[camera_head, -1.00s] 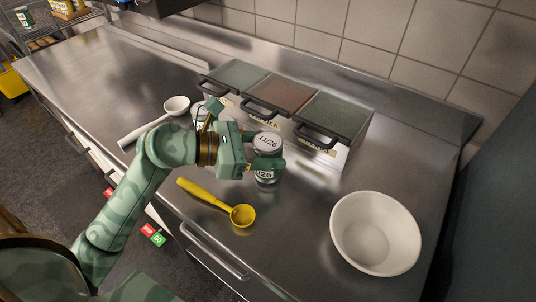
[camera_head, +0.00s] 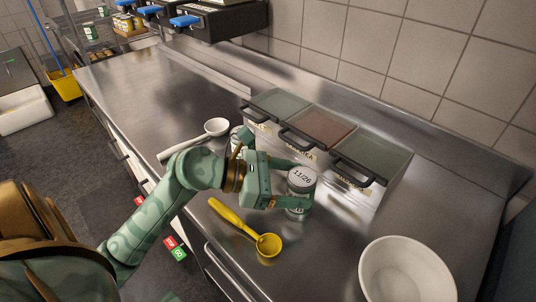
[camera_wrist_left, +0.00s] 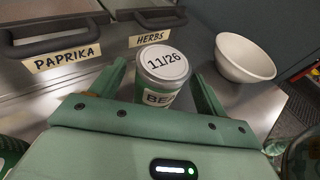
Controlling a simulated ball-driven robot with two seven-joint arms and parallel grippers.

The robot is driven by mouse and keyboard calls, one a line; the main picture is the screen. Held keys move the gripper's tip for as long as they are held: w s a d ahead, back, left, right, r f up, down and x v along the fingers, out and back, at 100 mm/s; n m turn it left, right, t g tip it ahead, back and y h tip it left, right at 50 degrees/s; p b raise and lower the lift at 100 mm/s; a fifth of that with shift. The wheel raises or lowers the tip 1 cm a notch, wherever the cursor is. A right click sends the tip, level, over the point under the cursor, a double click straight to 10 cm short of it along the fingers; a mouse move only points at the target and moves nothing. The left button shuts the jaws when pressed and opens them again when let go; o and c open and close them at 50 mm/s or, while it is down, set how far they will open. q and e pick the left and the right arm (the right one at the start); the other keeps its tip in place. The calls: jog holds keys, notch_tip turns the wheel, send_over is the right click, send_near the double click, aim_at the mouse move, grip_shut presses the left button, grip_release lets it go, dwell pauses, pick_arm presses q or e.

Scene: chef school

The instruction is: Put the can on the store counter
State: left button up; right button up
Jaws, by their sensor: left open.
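A can (camera_head: 302,178) with a white lid marked "11/26" stands upright on the steel counter (camera_head: 330,250), in front of the spice bins. My left gripper (camera_head: 300,188) is open, with its fingers on either side of this can. In the left wrist view the can (camera_wrist_left: 163,72) stands between the two spread fingers (camera_wrist_left: 157,76), with a gap visible at least on the right side. A second can (camera_head: 239,138) is partly hidden behind my left gripper. My right gripper is not in view.
Three lidded bins (camera_head: 327,135) stand behind the can. A yellow scoop (camera_head: 240,223) lies in front, a white ladle (camera_head: 200,138) lies to the left, and a white bowl (camera_head: 407,272) stands to the right. The counter's far left is clear.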

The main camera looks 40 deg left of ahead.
pick_arm(q)
jog(key=v, duration=1)
jog(key=shift+s+p, duration=0.2)
jog(key=shift+p, duration=0.2)
jog(key=shift+a+r, duration=0.1)
